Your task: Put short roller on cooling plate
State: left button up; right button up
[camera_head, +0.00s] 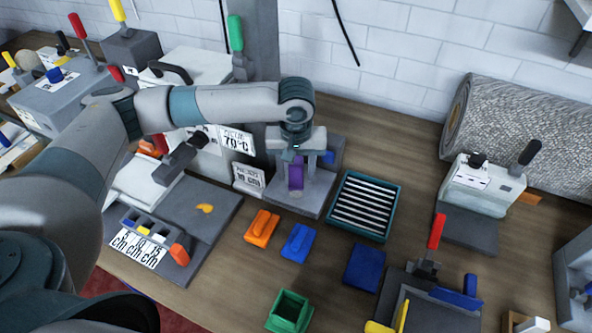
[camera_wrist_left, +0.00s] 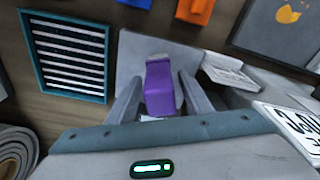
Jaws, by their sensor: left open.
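A purple block-like piece (camera_head: 295,178), which may be the short roller, stands on a grey stand (camera_head: 313,192) beside the 70 °C box. My left gripper (camera_head: 296,165) is above it, pointing down. In the left wrist view the purple piece (camera_wrist_left: 162,90) sits between the two open fingers (camera_wrist_left: 159,78), with no clear grip on it. The teal-framed rack with pale slats (camera_head: 364,205), which looks like the cooling plate, lies to the right of the stand and is empty. It also shows in the left wrist view (camera_wrist_left: 70,92). My right gripper is not in view.
An orange piece (camera_head: 262,228), a blue piece (camera_head: 298,243), a dark blue block (camera_head: 364,268) and a green open box (camera_head: 289,311) lie in front. A white press with a black handle (camera_head: 484,187) and a rolled rug (camera_head: 525,130) stand at right. The 70 °C box (camera_head: 236,140) is close at left.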

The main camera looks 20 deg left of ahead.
pick_arm(q)
jog(key=shift+r, duration=0.1)
jog(key=r, duration=0.3)
jog(key=r+b, duration=0.1)
jog(key=r, duration=0.3)
jog(key=s+r+b, duration=0.1)
jog(key=r, duration=0.2)
jog(key=shift+s+d+r, duration=0.1)
jog(key=shift+d+r, duration=0.15)
jog(key=shift+s+r+b, duration=0.1)
jog(key=shift+r+b, duration=0.2)
jog(key=shift+r, duration=0.45)
